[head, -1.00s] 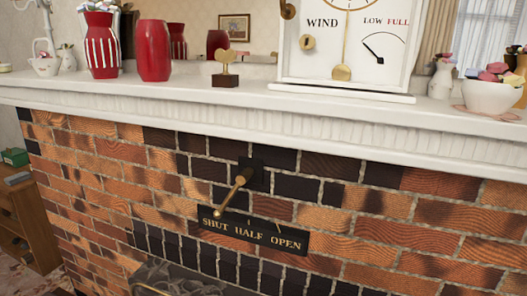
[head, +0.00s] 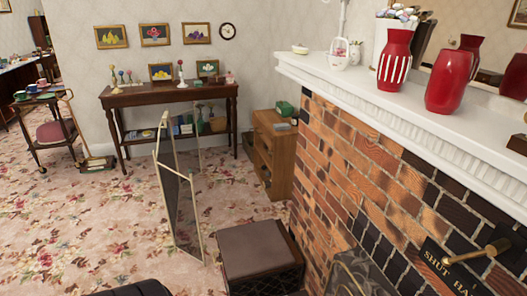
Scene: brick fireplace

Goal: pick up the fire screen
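The fire screen (head: 179,205) appears to be the thin, gold-framed folding screen with dark see-through mesh. It stands upright on the flowered carpet, left of the brick fireplace (head: 350,165), with its panels at an angle to each other. I see it nearly edge-on, and its lower right part stands close to a brown-topped box. Neither of my grippers shows in this view, so the screen is seen with no gripper at it.
The brown-topped box (head: 258,250) stands between the screen and the hearth. A wooden cabinet (head: 272,150) and a dark side table (head: 165,97) stand behind. A trolley (head: 50,130) is at far left. The carpet (head: 90,215) left of the screen is clear.

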